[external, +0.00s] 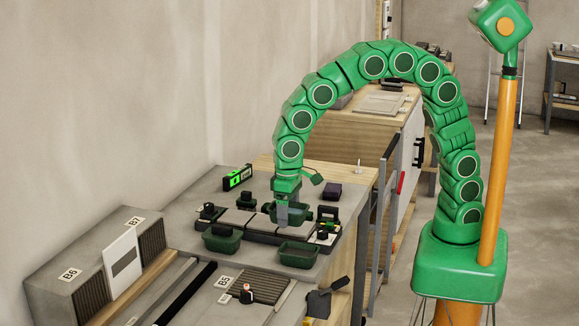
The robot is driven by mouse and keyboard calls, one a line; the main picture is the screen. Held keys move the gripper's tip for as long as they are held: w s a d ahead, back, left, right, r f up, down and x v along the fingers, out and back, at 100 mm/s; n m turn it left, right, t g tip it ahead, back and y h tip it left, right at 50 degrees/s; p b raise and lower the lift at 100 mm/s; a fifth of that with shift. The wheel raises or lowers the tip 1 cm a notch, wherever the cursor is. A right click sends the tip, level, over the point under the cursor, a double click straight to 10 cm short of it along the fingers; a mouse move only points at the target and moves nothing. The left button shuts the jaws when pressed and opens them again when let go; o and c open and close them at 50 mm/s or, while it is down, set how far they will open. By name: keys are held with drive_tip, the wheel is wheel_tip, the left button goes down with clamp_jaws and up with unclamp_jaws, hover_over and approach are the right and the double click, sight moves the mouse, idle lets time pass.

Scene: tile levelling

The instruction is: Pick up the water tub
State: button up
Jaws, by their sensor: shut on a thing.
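My gripper (283,222) points straight down over the workbench, with its jaws shut on the wall of a dark green tub (299,214). That tub is level and sits at or just above the grey tiles; I cannot tell whether it touches them. Two similar green tubs stand nearer the front: one (222,243) to the left with a dark object in it, and one (298,256) to the right that looks open and empty. The contents of the held tub are too small to make out, so I cannot tell from looks which tub holds water.
Small black tools (328,215) stand close to the right of the held tub, and others (209,213) to the left. A green-and-black level (237,178) and a dark purple block (332,191) lie behind. A trowel-like tool (325,297) is at the front right edge.

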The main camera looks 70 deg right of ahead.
drive_tip(key=s+d+r, duration=0.2)
drive_tip(key=s+d, duration=0.1)
drive_tip(key=s, duration=0.2)
drive_tip(key=shift+r, duration=0.4)
